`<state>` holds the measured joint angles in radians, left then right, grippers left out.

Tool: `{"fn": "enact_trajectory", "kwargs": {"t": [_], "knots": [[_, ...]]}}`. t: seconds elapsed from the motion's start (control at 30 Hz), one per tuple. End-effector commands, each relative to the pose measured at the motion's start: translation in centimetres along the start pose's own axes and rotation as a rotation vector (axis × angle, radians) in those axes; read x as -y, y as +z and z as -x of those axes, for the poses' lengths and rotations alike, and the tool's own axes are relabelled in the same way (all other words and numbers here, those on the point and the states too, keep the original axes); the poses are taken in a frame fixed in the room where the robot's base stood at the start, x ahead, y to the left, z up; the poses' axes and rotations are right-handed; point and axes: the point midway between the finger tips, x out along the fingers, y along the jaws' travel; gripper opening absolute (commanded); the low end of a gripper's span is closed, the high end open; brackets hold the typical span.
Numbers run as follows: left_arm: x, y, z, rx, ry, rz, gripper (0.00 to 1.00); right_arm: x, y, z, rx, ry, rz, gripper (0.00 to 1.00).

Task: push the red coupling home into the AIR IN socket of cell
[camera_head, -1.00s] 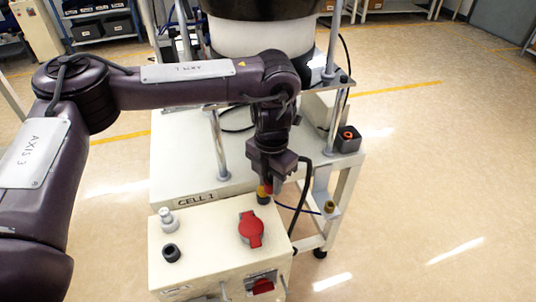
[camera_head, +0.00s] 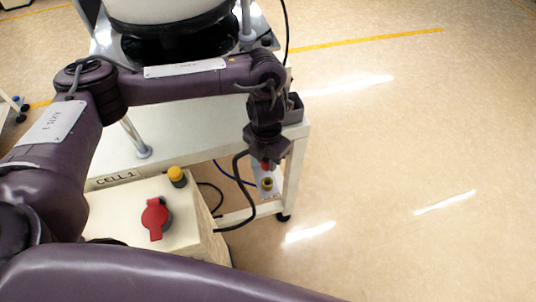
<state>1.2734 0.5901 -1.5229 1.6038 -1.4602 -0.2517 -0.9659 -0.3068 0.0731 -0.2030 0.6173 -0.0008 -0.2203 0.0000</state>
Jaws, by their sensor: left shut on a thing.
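My left gripper (camera_head: 266,156) is at the right end of the white cell 1 bench, pointing down. It is shut on the red coupling (camera_head: 266,165), of which only a small part shows below the jaws. A socket with a brass-coloured ring (camera_head: 267,184) sits on a pale bracket at the bench's side, just below the coupling in the picture. The two look apart, but I cannot tell the height gap or alignment. No AIR IN label is readable. My right gripper is out of view.
A cream control box (camera_head: 110,212) carries a red rotary switch (camera_head: 156,218) and a yellow button (camera_head: 177,176). A black hose (camera_head: 240,215) loops beside the bench leg. A dark bin (camera_head: 294,108) is behind the gripper. The floor to the right is clear.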

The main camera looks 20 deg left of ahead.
Motion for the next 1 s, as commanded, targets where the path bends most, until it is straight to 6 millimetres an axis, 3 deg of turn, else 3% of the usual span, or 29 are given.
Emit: {"fn": "enact_trajectory", "kwargs": {"t": [0.43, 0.77, 1.0], "knots": [[0.0, 0.0, -4.7, 0.000, 0.000, -0.001, 0.01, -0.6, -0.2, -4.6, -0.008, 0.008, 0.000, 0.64], [0.1, 0.1, -6.1, 0.000, -0.001, -0.001, 0.01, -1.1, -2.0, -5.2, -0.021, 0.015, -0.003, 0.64], [0.1, 0.1, -6.0, 0.000, -0.001, -0.001, 0.01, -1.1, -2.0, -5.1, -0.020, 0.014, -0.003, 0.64]]}}
